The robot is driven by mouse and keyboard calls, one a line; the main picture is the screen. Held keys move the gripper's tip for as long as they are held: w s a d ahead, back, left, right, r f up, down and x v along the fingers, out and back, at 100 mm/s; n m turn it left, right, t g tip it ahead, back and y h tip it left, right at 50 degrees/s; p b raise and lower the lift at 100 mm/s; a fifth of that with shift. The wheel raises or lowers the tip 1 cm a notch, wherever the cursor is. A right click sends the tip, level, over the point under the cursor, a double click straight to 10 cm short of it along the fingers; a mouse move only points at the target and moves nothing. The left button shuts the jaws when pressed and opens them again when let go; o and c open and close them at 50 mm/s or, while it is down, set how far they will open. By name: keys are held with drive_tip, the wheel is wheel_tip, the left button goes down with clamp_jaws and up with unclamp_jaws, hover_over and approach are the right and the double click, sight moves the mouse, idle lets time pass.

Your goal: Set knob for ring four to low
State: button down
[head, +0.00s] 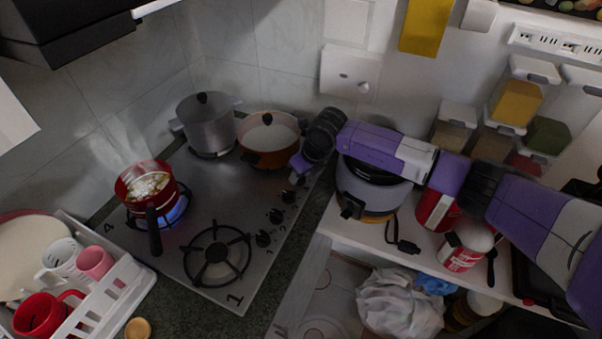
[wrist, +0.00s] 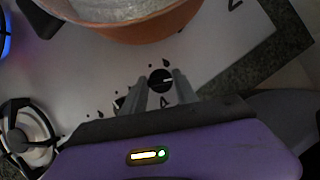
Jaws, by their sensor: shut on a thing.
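The ring marked 4 burns with a blue flame (head: 177,211) under a red pan (head: 140,188). My gripper (head: 297,178) is at the far end of the knob row. In the wrist view, my gripper (wrist: 160,88) has a finger on each side of a black knob (wrist: 161,79), shut on it. The knob's pale pointer line faces right; a mark like a 4 is beside it.
An orange pot (head: 268,155) and a grey lidded pot (head: 207,125) stand at the back of the hob, close to my gripper. A rice cooker (head: 365,190) stands right of the hob. The front right ring (head: 218,253) is bare.

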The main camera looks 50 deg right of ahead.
drive_tip(key=m, duration=0.2)
drive_tip(key=m+h, duration=0.1)
drive_tip(key=m, duration=0.1)
drive_tip(key=shift+w+a+g+h, duration=0.1)
drive_tip(key=shift+a+g+h, duration=0.1)
drive_tip(key=shift+g+h, duration=0.1)
drive_tip(key=shift+m+h, duration=0.5)
drive_tip(key=shift+m, duration=1)
drive_tip(key=shift+g, duration=0.3)
drive_tip(key=c, duration=1)
unclamp_jaws()
drive_tip(key=shift+o, duration=0.2)
drive_tip(key=shift+r, duration=0.15)
drive_tip(key=b+v, duration=0.1)
drive_tip(key=v, duration=0.6)
drive_tip(key=shift+r+b, duration=0.25)
drive_tip(key=shift+b, duration=0.1)
